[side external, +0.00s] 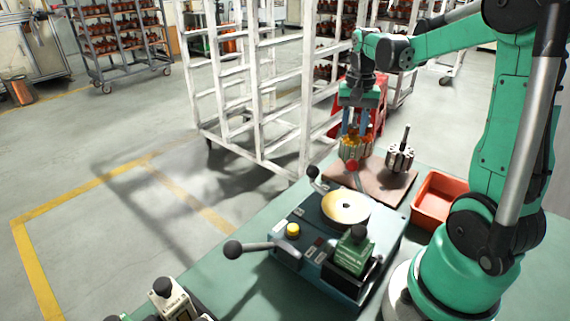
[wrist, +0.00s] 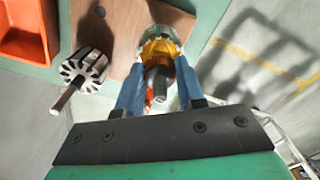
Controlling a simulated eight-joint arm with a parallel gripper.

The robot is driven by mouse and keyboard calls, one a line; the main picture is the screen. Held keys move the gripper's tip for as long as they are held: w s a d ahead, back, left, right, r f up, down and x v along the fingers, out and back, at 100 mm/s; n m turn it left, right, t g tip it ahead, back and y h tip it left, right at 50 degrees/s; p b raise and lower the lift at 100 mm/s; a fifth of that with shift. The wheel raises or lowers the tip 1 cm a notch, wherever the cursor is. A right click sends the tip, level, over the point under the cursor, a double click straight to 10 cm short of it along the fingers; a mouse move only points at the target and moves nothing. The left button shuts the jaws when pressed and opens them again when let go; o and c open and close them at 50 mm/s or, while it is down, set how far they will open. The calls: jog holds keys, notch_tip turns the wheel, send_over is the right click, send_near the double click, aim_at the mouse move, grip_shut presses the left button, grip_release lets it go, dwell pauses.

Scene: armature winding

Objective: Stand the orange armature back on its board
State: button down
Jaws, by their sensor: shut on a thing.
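The orange armature (side external: 356,148) is between the blue fingers of my gripper (side external: 357,130) in the side external view. It is roughly upright over the far left part of the brown board (side external: 372,184). In the wrist view the armature (wrist: 158,50) shows its orange windings and shaft end between the two fingers (wrist: 158,90), which are shut on it. The board (wrist: 122,20) lies beneath it. I cannot tell whether the armature's lower end touches the board.
A second armature, silver and dark (side external: 400,156), stands upright on the board's right part, close to my gripper. An orange bin (side external: 438,200) is right of the board. A winding machine with a round disc (side external: 345,207) and levers stands in front. A white rack (side external: 250,80) is behind.

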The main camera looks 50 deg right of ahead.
jog(key=shift+f, duration=1.35)
jog(key=shift+c, duration=2.3)
grip_release()
jog(key=shift+r, duration=2.25)
jog(key=shift+r, duration=0.1)
